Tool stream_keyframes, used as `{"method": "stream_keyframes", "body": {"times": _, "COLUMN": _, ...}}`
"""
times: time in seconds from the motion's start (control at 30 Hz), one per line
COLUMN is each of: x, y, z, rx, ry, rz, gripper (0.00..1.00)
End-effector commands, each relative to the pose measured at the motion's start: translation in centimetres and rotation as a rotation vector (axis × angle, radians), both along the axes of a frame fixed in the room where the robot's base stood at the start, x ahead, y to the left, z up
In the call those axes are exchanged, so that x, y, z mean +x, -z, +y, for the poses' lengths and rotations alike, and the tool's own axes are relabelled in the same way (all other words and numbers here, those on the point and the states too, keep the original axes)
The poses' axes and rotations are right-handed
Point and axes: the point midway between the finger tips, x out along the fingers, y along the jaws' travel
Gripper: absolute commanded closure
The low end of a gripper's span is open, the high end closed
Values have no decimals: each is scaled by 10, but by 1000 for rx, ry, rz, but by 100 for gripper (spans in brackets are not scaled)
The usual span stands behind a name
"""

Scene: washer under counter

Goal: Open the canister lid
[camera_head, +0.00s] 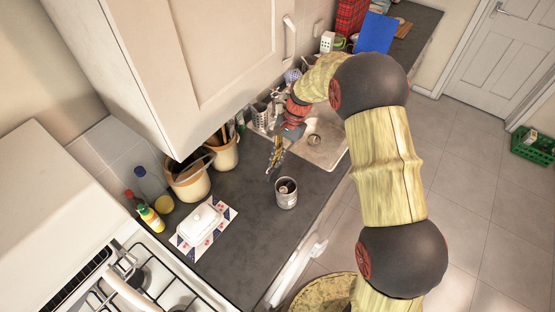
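A small metal canister (286,196) stands upright on the dark counter, in the middle of the picture. Its top looks dark with a small pale detail inside the rim; I cannot tell whether this is a lid or an opening. My gripper (273,171) is above the counter, just behind and left of the canister in the picture, with a visible gap between them. Its fingers point down toward the counter. They are small and seen edge-on, so their opening is unclear, and I see nothing clearly held.
A white butter dish (200,222) sits on a patterned mat left of the canister. Utensil pots (189,184), bottles (151,220) and a stove (130,290) lie further left. A sink (322,145) is behind right. A wall cabinet (190,60) overhangs the counter. Counter in front of the canister is clear.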

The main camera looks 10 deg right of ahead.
Motion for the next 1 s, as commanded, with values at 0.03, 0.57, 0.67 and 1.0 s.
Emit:
{"method": "stream_keyframes", "body": {"times": 0.03, "x": 1, "y": -1, "z": 0, "rx": 0, "ry": 0, "rz": -1, "gripper": 100}}
{"method": "stream_keyframes", "body": {"times": 0.57, "x": 1, "y": -1, "z": 0, "rx": 0, "ry": 0, "rz": -3, "gripper": 100}}
{"method": "stream_keyframes", "body": {"times": 0.67, "x": 1, "y": -1, "z": 0, "rx": 0, "ry": 0, "rz": -3, "gripper": 100}}
{"method": "stream_keyframes", "body": {"times": 1.0, "x": 1, "y": -1, "z": 0, "rx": 0, "ry": 0, "rz": -3, "gripper": 89}}
